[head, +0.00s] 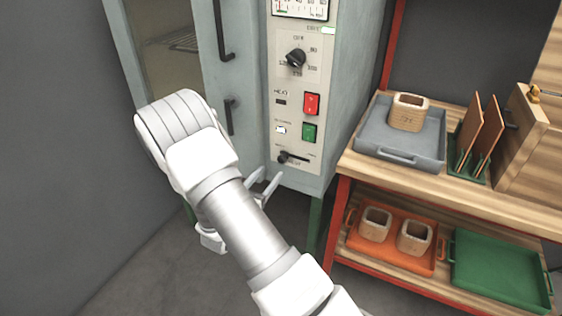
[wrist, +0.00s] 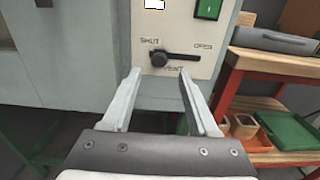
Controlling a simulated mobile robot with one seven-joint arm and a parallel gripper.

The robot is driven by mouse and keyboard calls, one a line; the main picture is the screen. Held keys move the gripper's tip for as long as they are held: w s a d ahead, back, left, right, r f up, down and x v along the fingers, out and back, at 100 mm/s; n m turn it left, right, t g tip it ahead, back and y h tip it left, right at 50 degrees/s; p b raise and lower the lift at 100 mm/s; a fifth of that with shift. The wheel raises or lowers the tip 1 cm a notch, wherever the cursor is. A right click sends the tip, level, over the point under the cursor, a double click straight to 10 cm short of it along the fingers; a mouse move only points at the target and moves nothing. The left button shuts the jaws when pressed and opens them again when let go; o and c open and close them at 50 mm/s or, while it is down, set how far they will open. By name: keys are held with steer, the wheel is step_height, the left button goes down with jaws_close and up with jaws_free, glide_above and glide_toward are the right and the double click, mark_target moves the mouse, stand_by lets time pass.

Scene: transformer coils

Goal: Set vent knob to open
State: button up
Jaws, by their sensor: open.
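The vent knob (wrist: 159,59) is a dark round knob low on the oven's control panel (wrist: 185,75). It sits at the left end of a dark horizontal bar, nearer the SHUT label than the OPEN label on the right. I cannot tell whether the bar is a slot or part of the knob. The head view also shows the knob (head: 283,157). My gripper (wrist: 160,74) is open and empty, its fingertips just below the knob in the picture, one on each side. It also shows below the panel in the head view (head: 268,178).
Above the knob are a green button (head: 309,132), a red switch (head: 311,104) and a dial (head: 296,58). A wooden-topped shelf unit (head: 440,193) stands close on the right, with a grey tray (head: 372,148) on top. Oven door handles (head: 230,116) stick out on the left.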

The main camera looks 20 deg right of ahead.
mark_target(280, 160)
steer(key=b+x, duration=0.1)
steer(key=x, duration=0.8)
steer(key=shift+a, duration=0.1)
jaws_close()
stand_by(1.1)
